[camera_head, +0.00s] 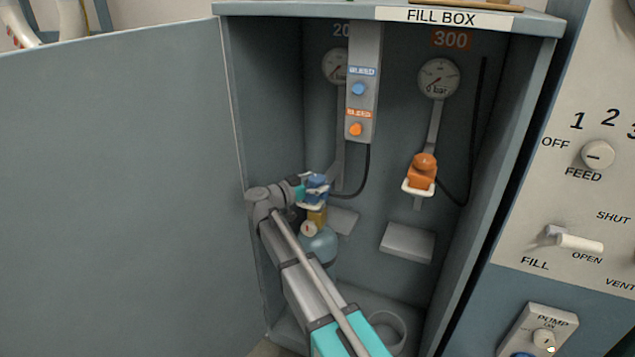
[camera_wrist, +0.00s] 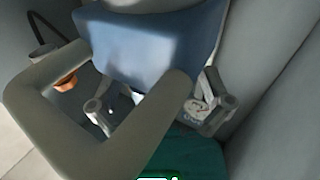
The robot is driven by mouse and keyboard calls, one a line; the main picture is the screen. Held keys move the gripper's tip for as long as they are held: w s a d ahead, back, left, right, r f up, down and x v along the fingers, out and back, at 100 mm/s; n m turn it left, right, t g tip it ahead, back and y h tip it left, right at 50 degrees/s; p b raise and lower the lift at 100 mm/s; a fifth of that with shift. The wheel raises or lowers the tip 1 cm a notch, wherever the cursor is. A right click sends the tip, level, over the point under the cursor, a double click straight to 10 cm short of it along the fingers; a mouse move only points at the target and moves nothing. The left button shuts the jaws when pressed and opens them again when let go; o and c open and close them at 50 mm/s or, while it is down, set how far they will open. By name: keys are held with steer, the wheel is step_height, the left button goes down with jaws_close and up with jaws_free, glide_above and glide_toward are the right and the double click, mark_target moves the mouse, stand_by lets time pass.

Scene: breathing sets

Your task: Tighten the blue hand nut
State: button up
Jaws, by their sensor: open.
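The blue hand nut (camera_head: 318,182) is inside the fill box, above the brass valve (camera_head: 317,217) of a blue-grey cylinder (camera_head: 320,243). It fills the upper middle of the wrist view (camera_wrist: 150,45). A pale loop-shaped frame (camera_wrist: 45,120) crosses in front of it there. My gripper (camera_head: 302,187) is at the nut's left side in the head view. In the wrist view my open fingers (camera_wrist: 157,108) show to the left and right, below the nut's lower edge. I cannot tell whether they touch it. The head view hides much of my fingers.
An orange hand nut (camera_head: 423,168) hangs to the right under a gauge (camera_head: 439,78). A bleed panel (camera_head: 362,95) stands between the two gauges. The open door (camera_head: 120,190) and the right wall (camera_head: 490,180) bound the box. A ring holder (camera_head: 388,328) is low down.

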steer(key=shift+s+n+t+y, duration=0.1)
steer(key=shift+n+t+y, duration=0.4)
steer(key=shift+t, duration=0.1)
